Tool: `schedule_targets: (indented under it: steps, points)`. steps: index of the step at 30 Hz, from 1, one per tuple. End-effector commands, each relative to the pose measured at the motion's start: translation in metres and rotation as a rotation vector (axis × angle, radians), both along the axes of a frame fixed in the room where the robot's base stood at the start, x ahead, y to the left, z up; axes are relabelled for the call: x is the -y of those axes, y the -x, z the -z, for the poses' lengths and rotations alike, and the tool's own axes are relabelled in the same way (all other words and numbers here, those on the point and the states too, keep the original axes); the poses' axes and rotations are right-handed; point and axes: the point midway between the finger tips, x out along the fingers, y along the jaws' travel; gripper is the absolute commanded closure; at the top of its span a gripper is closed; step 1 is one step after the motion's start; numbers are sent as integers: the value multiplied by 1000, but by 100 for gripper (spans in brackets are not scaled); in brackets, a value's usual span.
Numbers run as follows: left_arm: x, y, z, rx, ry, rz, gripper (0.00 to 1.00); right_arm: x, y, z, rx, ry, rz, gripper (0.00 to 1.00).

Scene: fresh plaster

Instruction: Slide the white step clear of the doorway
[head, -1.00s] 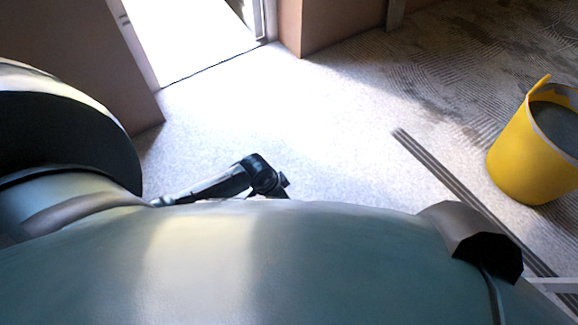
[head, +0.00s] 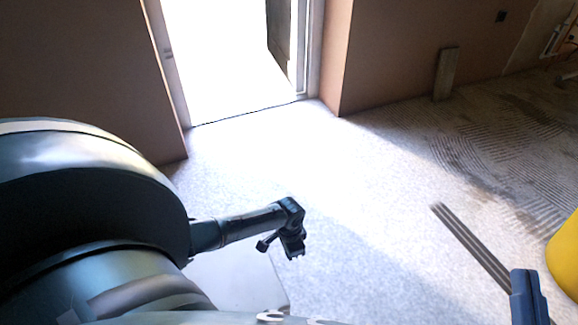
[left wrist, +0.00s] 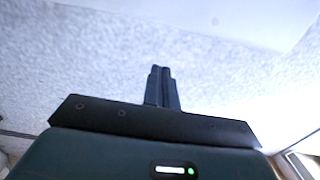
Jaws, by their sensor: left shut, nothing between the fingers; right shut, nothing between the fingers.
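The white step (head: 235,278) is a flat pale slab on the floor, low in the head view and partly hidden by my left arm and body. Its pale surface and edge also show at the top of the left wrist view (left wrist: 245,22). The doorway (head: 232,62) is bright at the upper left, with bare floor between it and the step. My left gripper (head: 293,252) is beside the step's right edge in the head view; contact cannot be told. Its fingers (left wrist: 161,70) are shut and empty. My right gripper (head: 526,280) is shut and empty at the lower right.
A yellow bucket (head: 566,258) is cut off at the right edge. Long grey strips (head: 470,243) lie on the floor left of it. A short board (head: 446,74) leans on the back wall. Combed mortar (head: 505,140) covers the right floor. The middle floor is clear.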

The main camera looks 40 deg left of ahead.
Motion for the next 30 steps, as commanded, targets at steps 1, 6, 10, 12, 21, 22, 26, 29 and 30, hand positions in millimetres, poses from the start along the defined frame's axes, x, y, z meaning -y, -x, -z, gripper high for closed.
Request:
schedule_targets:
  steps: [1,6,10,12,21,22,26,29,30]
  points:
    - [1,0,16,0,1,0,100,1,-4,-4,72,8,0,100]
    - [-12,20,14,0,-2,2,100,2,-5,-16,120,12,0,100]
    - [-17,30,13,1,0,1,100,2,-6,-18,138,14,0,100]
    - [-18,33,13,1,0,0,100,3,-6,-19,143,15,0,100]
    - [-19,35,12,2,1,0,100,3,-6,-20,147,15,1,100]
    - [-19,35,12,2,1,0,100,3,-6,-20,147,15,1,100]
    - [-21,39,11,0,0,0,100,3,-6,-25,145,14,0,100]
    - [-28,53,8,-5,-1,-1,100,1,-2,-10,28,9,5,100]
    - [-33,62,6,-8,-3,-2,100,0,1,-4,-27,8,7,100]
